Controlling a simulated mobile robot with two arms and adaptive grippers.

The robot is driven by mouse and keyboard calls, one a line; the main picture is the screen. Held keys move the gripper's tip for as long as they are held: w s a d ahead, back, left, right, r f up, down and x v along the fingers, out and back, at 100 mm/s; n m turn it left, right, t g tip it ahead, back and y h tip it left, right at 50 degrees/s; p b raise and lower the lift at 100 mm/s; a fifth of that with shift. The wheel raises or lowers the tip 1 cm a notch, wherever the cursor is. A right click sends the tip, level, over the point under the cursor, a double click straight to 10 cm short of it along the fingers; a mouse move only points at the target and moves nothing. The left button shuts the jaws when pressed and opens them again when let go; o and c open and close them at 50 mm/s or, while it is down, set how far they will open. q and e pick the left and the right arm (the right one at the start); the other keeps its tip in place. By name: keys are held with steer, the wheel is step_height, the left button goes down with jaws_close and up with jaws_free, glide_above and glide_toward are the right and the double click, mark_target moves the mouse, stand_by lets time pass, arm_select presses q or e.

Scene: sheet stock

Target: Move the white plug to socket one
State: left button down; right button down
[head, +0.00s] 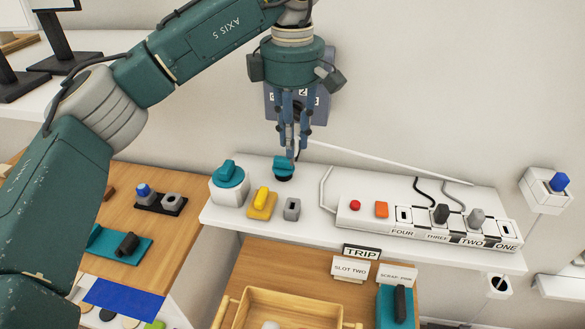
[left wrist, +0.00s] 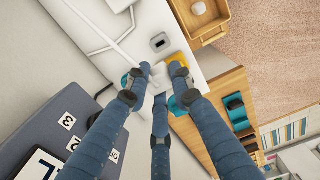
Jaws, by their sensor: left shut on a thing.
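My left gripper (head: 292,148) hangs fingers down above the left part of the white shelf, in front of the wall. It is shut on the white plug, which shows as a small white piece between the fingertips in the left wrist view (left wrist: 158,82); the fingers mostly hide it. A white cord (head: 370,163) runs from the fingertips to the right. The white power strip (head: 345,214) lies at the shelf's right. Socket one (head: 507,228), at its right end, looks empty. My right gripper is not in view.
A grey plug (head: 476,217) and a black plug (head: 441,213) stand in sockets two and three; socket four (head: 404,214) looks empty. Below the gripper is a teal knob (head: 283,166). A white-based teal knob (head: 229,174), yellow switch (head: 262,203) and grey block (head: 292,209) stand nearby.

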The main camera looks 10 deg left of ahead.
arm_select(q)
step_height(320, 180, up, 4)
steer(key=shift+f, duration=0.1)
steer(key=shift+r, duration=0.6)
steer(key=shift+r+p, duration=1.85)
steer(key=shift+p, duration=0.35)
steer(key=shift+f, duration=0.1)
